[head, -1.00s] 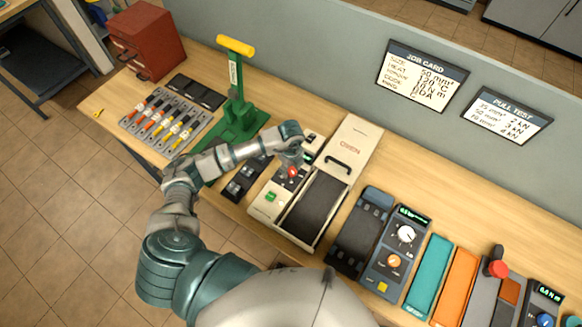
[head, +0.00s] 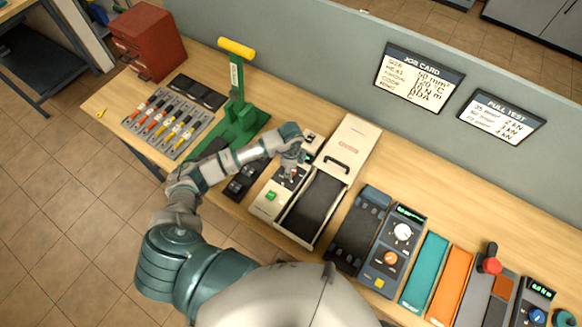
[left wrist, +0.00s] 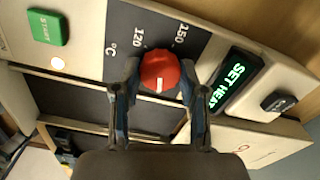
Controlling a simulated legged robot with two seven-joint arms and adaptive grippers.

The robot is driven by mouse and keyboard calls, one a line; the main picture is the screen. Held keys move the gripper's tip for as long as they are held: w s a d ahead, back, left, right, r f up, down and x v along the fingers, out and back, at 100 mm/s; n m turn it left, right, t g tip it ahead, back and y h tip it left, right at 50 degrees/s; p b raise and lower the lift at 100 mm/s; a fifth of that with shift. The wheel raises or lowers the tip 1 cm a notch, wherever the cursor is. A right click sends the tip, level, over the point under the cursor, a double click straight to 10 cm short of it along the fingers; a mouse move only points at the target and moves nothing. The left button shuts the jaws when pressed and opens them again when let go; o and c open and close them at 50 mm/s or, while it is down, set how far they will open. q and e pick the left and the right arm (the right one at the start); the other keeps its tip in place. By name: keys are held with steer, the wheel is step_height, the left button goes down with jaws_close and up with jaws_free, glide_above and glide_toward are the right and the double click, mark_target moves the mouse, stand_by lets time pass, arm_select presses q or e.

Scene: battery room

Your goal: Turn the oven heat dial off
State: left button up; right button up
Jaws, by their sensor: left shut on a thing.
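The oven (head: 351,144) stands in the middle of the bench, with its control panel along its left side. The red heat dial (left wrist: 159,70) is on that panel, between the marks 120 and 150 °C. Its white pointer line faces the bottom of the left wrist view. My left gripper (left wrist: 160,92) has a finger on each side of the dial and is shut on it. In the head view my left gripper (head: 292,168) hides most of the dial. The panel display (left wrist: 236,82) reads "SET HEAT". My right gripper is not in view.
A green START button (left wrist: 47,27) and a lit lamp (left wrist: 57,63) are beside the dial. A green press with a yellow handle (head: 237,48) stands to the left. A job card (head: 420,80) hangs behind.

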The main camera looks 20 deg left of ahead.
arm_select(q)
steer(key=shift+w+a+r, duration=0.1)
steer(key=shift+w+r, duration=0.15)
steer(key=o, duration=1.1)
steer(key=shift+c, duration=0.2)
steer(key=shift+o, duration=0.4)
steer(key=shift+s+f, duration=0.1)
steer(key=shift+f, duration=0.1)
step_height(320, 180, up, 12)
steer(key=shift+f, duration=0.1)
